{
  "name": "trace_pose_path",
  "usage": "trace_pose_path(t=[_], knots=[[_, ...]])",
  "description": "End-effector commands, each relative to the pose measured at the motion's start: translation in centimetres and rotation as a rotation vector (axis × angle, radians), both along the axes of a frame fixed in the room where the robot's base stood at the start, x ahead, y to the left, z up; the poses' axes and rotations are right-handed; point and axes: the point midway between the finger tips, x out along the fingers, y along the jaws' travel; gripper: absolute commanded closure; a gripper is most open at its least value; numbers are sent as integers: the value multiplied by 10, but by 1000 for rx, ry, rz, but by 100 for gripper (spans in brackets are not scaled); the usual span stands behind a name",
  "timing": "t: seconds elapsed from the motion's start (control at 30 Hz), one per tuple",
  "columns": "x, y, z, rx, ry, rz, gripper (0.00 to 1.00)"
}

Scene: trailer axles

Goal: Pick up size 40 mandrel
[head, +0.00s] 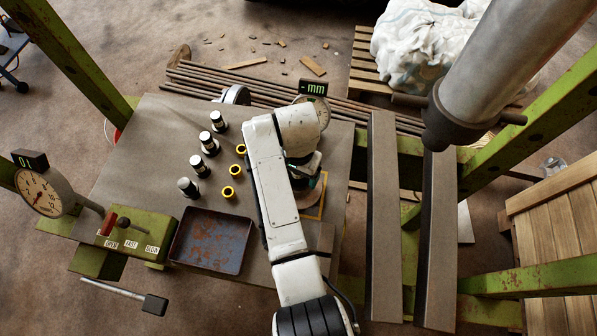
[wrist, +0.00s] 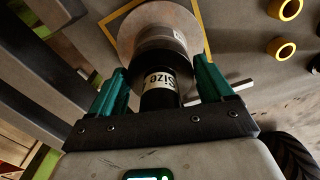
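In the wrist view, a mandrel (wrist: 160,88) with a black end and a white band reading "Size" lies between my gripper's teal fingers; the number is turned out of sight. Behind it is a wide round metal flange (wrist: 130,35). My gripper (wrist: 162,75) is open, its fingers on either side of the mandrel with a small gap showing. In the head view my gripper (head: 304,178) is low over the right part of the bench, and my arm hides most of what is under it.
Yellow-rimmed rings (head: 235,170) lie between the mandrel row and my arm. A yellow square outline (head: 322,190) is under my gripper. A rusty tray (head: 211,240) and a green lever box (head: 135,232) are at the front. Steel rails (head: 382,215) stand to the right.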

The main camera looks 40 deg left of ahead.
Motion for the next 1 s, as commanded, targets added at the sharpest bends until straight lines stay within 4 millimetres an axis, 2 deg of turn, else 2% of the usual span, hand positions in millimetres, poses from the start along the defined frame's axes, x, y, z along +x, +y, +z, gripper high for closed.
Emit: trace_pose_path(t=[0.07, 0.77, 1.0], knots=[[0, 0, 0, 0, 0, 0, 28], [0, 0, 0, 0, 0, 0, 95], [1, 1, 3, 3, -3, 0, 95]])
